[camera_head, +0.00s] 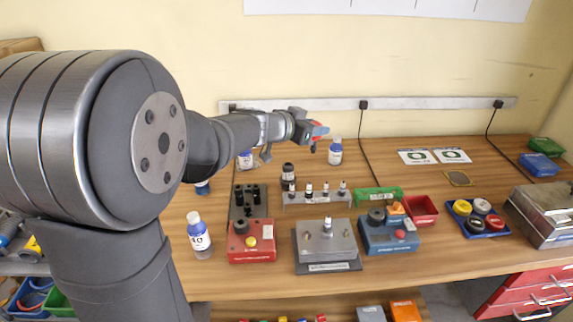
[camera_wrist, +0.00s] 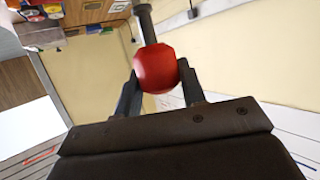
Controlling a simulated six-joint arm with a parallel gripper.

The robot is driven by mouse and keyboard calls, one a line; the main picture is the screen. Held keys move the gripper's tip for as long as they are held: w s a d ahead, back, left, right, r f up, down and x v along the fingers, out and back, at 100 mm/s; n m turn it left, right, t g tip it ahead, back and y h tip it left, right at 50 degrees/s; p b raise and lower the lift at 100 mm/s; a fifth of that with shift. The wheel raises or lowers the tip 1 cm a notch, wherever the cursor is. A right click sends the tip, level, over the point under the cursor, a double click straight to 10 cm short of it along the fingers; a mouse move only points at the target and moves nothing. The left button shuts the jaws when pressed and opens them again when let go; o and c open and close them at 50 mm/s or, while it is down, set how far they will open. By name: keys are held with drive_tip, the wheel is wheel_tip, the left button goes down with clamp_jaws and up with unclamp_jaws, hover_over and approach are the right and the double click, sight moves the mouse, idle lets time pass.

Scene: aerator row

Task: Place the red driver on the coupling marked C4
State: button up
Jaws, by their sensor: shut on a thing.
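The red driver (camera_wrist: 156,70) is a round red handle with a dark shaft, seen close up in the wrist view. My gripper (camera_wrist: 160,84) is shut on it, one finger on each side of the handle. In the head view my gripper (camera_head: 312,132) is raised above the back of the bench, and the driver's red handle (camera_head: 318,129) shows at its end. A grey rack (camera_head: 316,199) on the bench carries a row of several small dark-and-white upright pieces. A grey block (camera_head: 325,245) in front has one upright fitting. I cannot read a C4 mark anywhere.
A red box (camera_head: 252,248) and a blue box (camera_head: 388,236) flank the grey block. Bottles (camera_head: 199,240) stand at left and behind the rack (camera_head: 335,153). Green (camera_head: 378,196) and red trays (camera_head: 420,210) lie to the right. Bare bench shows at front right.

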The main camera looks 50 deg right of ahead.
drive_tip(key=shift+s+d+r+m+g, duration=0.5)
drive_tip(key=shift+s+d+r, duration=0.1)
drive_tip(key=shift+s+d, duration=0.1)
drive_tip(key=shift+w+f, duration=2.7)
drive_tip(key=shift+w, duration=0.15)
drive_tip(key=shift+w+f, duration=2.7)
drive_tip(key=shift+w, duration=0.15)
drive_tip(key=shift+f, duration=0.1)
drive_tip(key=o, duration=1.1)
drive_tip(key=shift+f, duration=0.1)
drive_tip(key=shift+c, duration=0.2)
